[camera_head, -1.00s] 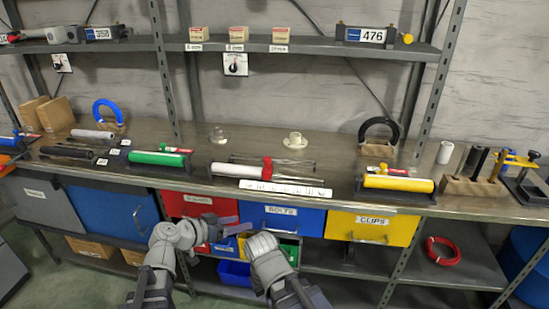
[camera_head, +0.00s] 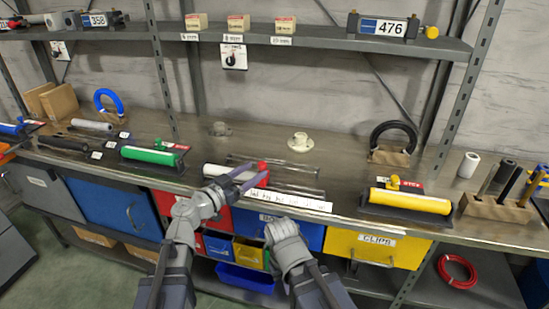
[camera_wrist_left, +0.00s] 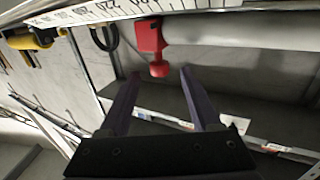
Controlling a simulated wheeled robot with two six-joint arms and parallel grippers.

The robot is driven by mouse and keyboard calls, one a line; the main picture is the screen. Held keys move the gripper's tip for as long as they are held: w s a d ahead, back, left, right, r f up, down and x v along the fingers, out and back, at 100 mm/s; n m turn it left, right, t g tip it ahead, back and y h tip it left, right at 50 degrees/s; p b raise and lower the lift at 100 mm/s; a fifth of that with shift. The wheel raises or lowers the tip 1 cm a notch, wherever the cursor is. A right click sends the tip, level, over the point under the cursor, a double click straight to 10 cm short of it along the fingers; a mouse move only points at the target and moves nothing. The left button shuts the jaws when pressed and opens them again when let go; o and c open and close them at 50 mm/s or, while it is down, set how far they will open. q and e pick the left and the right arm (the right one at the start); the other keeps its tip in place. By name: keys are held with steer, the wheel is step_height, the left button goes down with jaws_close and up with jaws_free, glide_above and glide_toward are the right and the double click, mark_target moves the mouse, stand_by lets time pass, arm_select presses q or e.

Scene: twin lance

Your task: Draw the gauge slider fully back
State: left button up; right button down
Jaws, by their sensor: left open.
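The gauge lies near the front edge of the bench, with a white tube (camera_head: 222,173) and a white scale strip (camera_head: 291,201). Its red slider (camera_head: 262,168) is at the right end of the visible white tube, partly hidden by my left gripper (camera_head: 257,177). In the left wrist view the red slider (camera_wrist_left: 149,36) has a round red knob (camera_wrist_left: 158,70). My left gripper (camera_wrist_left: 158,78) is open there, its fingertips on either side of the knob; contact cannot be told. My right gripper (camera_head: 285,234) is low in front of the blue drawer, its fingers unclear.
A green roller (camera_head: 151,155) lies left of the gauge and a yellow roller (camera_head: 410,201) right of it. A white flanged part (camera_head: 299,142) stands behind. Blue (camera_head: 310,231) and yellow (camera_head: 352,244) drawers are below the bench edge. A shelf (camera_head: 270,40) runs overhead.

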mark_target(265, 163)
arm_select(q)
steer(key=shift+x, duration=3.9)
jaws_close()
